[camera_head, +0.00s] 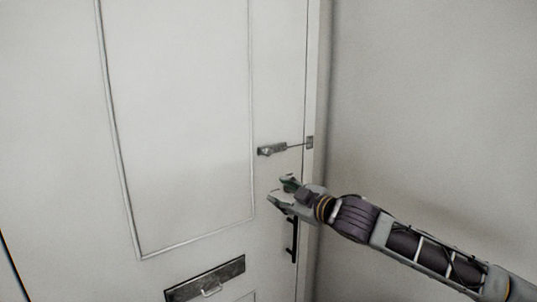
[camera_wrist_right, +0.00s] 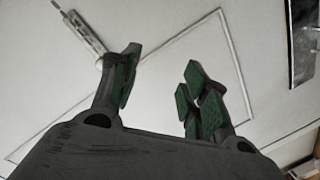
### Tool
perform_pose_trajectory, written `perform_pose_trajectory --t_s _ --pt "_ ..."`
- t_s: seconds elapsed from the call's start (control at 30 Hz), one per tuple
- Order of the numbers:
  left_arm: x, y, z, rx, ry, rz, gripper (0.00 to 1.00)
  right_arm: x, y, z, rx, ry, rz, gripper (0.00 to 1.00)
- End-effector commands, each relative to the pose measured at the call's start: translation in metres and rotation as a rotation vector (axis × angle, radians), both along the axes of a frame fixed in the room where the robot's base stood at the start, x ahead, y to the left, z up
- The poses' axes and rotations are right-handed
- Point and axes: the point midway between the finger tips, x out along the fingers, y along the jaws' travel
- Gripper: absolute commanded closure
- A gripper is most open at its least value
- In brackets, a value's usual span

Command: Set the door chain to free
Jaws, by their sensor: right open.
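The door chain (camera_head: 290,147) runs from a metal slide track (camera_head: 271,149) on the white door to a small plate (camera_head: 310,142) on the frame at the right. It looks drawn straight across the gap. My right gripper (camera_head: 278,191) is open and empty, just below the track and apart from it in the picture. In the right wrist view the open fingers (camera_wrist_right: 156,88) have green pads, and the slide track (camera_wrist_right: 78,28) shows at the upper left, beyond the left finger. My left gripper is not in view.
The white door (camera_head: 185,110) has a raised panel border. A dark door handle (camera_head: 291,238) is below my right gripper, partly hidden by my arm. A metal letter plate (camera_head: 206,280) is at the bottom. A bare wall (camera_head: 430,100) stands at the right.

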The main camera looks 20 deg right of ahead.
Motion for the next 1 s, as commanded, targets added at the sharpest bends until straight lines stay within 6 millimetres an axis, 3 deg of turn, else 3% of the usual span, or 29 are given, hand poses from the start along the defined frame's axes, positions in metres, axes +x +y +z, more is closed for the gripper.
perform_pose_trajectory --t_s 0.2,0.4,1.0 --pt "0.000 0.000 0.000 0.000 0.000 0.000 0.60 0.001 -0.023 0.051 -0.020 -0.085 0.001 0.54" --pt "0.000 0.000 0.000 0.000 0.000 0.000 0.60 -0.001 -0.036 0.080 -0.024 -0.131 0.002 0.54" --pt "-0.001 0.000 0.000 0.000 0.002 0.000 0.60 -0.001 -0.039 0.087 -0.023 -0.142 0.002 0.54"
